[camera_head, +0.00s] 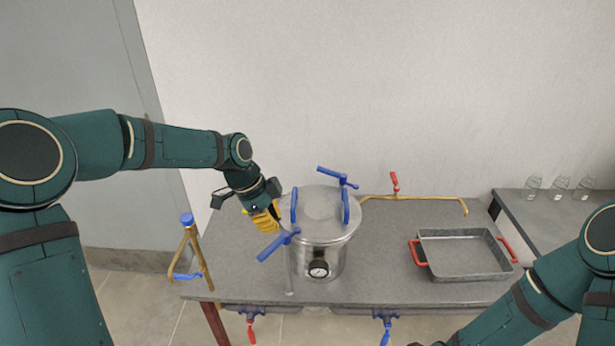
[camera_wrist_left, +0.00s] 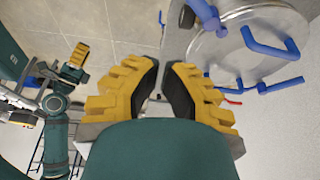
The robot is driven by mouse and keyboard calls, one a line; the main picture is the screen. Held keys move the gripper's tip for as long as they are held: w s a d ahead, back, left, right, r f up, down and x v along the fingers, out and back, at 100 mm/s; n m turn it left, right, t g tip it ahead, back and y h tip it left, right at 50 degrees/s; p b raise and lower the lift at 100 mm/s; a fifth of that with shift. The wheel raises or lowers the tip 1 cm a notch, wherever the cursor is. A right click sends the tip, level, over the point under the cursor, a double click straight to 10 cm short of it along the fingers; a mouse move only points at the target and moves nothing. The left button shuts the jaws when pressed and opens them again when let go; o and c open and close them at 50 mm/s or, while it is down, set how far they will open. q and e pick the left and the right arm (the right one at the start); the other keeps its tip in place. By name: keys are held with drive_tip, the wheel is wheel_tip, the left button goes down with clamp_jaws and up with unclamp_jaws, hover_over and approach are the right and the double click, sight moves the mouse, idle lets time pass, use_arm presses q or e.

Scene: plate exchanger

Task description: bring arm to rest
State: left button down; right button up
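My left arm reaches in from the left in the head view. Its yellow-fingered gripper (camera_head: 262,216) is beside the left side of the steel pot (camera_head: 325,262), near the lid's blue handle (camera_head: 294,206). In the left wrist view, the gripper's fingers (camera_wrist_left: 163,78) stand apart with a narrow gap and nothing visibly held between them. Whether they touch the pot is unclear. My right arm comes in at the lower right of the head view, its gripper out of frame there. A small yellow gripper (camera_wrist_left: 76,58), apparently my right one, shows in the left wrist view.
A blue lever (camera_head: 279,245) and another blue lever (camera_head: 338,177) stand close to the pot. A brass pipe (camera_head: 190,250) rises at the table's left edge. A grey tray (camera_head: 456,234) with red handles sits right. Glass jars (camera_head: 559,186) stand on the side counter.

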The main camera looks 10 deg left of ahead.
use_arm(q)
drive_tip(key=s+d+f+n+b, duration=0.2)
drive_tip(key=d+f+n, duration=0.1)
drive_tip(key=f, duration=0.4)
drive_tip(key=s+d+f+n+h+b, duration=0.1)
drive_tip(key=s+d+f+n+b, duration=0.15)
drive_tip(key=f, duration=0.55)
drive_tip(key=s+d+f+n+b, duration=0.1)
drive_tip(key=s+d+f+n, duration=0.2)
drive_tip(key=f, duration=0.4)
drive_tip(key=s+d+f+n+t+y+b, duration=0.1)
drive_tip(key=s+d+f+n+b, duration=0.1)
drive_tip(key=s+f+n, duration=0.7)
wheel_tip(320, 180, down, 4)
drive_tip(key=shift+s+r+b, duration=0.2)
drive_tip(key=shift+s+b, duration=0.7)
